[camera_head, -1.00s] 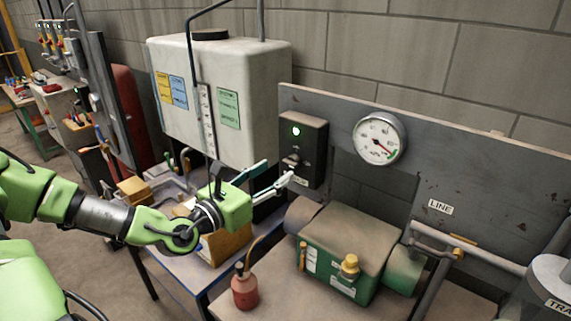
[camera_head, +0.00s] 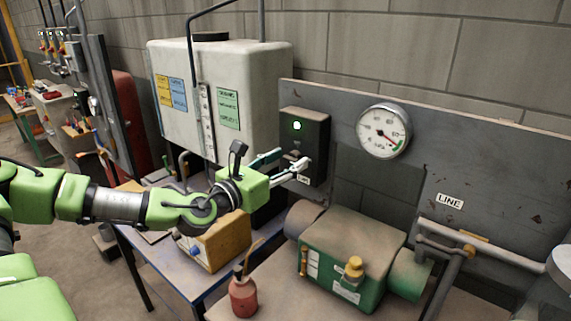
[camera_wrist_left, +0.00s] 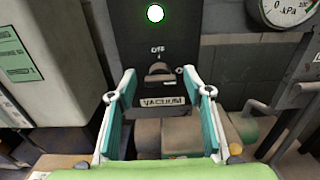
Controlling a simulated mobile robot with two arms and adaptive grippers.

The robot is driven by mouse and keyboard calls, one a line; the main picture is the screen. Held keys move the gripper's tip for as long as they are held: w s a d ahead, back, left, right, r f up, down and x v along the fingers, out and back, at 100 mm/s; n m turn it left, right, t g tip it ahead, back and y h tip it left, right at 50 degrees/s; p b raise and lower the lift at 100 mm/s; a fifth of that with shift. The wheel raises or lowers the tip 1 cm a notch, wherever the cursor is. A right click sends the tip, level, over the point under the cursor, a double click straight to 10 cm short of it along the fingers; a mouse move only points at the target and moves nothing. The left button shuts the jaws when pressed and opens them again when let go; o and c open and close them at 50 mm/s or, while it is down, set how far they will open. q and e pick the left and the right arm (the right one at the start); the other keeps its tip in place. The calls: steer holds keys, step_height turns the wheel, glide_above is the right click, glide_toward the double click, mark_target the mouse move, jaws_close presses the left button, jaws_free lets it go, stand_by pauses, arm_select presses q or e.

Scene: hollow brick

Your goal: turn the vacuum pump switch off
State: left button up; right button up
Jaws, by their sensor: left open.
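The vacuum pump switch (camera_wrist_left: 160,72) is a dark knob on a black switch box (camera_head: 312,140) fixed to the grey panel. In the left wrist view it sits below the word OFF and above a VACUUM label (camera_wrist_left: 163,101). A green lamp (camera_head: 297,126) glows above it. My left gripper (camera_head: 288,168) is open in front of the lower part of the box. In the left wrist view its fingers (camera_wrist_left: 159,90) stand apart on either side of the switch and label, with nothing between them. Whether a finger touches the box cannot be told. My right gripper is not in view.
A round gauge (camera_head: 383,131) is on the panel (camera_head: 480,165) right of the box. A green pump (camera_head: 352,255) and a red oil bottle (camera_head: 243,297) stand below. A white tank (camera_head: 250,75) is behind my left gripper, with a yellow-brown box (camera_head: 222,243) beneath my arm.

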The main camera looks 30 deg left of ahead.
arm_select(q)
steer(key=c, duration=1.1)
